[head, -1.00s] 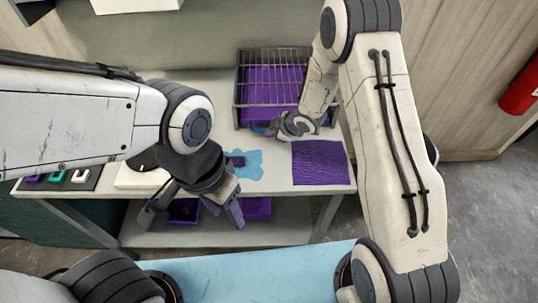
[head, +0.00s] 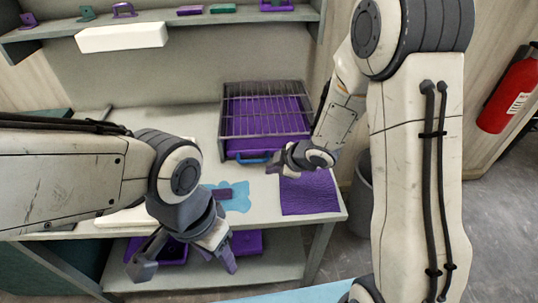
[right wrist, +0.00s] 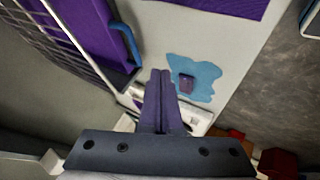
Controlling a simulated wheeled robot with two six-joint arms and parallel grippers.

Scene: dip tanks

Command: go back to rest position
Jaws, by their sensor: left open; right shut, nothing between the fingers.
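My left gripper (head: 186,266) is open with nothing between its fingers. In the head view it shows in front of the workbench's front edge, over the lower shelf. My right gripper (head: 273,166) shows over the bench, between the rack and a purple mat (head: 310,193). In the right wrist view its two fingers (right wrist: 162,90) are pressed together with nothing between them. A light blue patch (head: 238,198) with a small purple block (head: 218,194) on it lies on the bench between the grippers.
A wire rack (head: 265,97) over a purple tray with a blue handle (head: 252,160) stands behind my right gripper. A shelf with small parts and a white box (head: 121,37) hangs above. Purple bins (head: 247,243) sit below. A fire extinguisher (head: 508,90) is at right.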

